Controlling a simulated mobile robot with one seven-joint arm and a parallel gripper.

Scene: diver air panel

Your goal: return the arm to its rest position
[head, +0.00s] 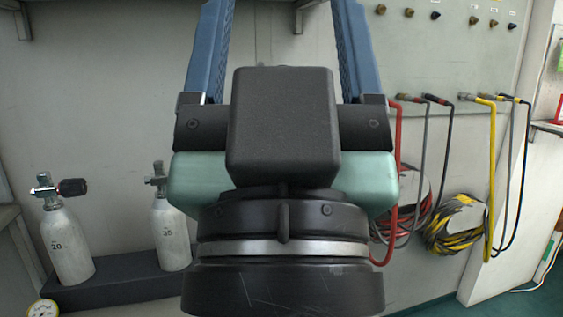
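My gripper (283,8) fills the middle of the head view, seen from behind its black and pale green body. Nothing is visible held between the parts of the fingers that show. The rest of my arm is mostly out of view below.
Two white cylinders, left (68,245) and right (171,235), stand at a dark ledge (125,287). At right is a panel (445,55) with several knobs, red (397,140) and yellow (492,170) hoses, and a coiled yellow-black hose (455,228). A round gauge (42,309) shows bottom left.

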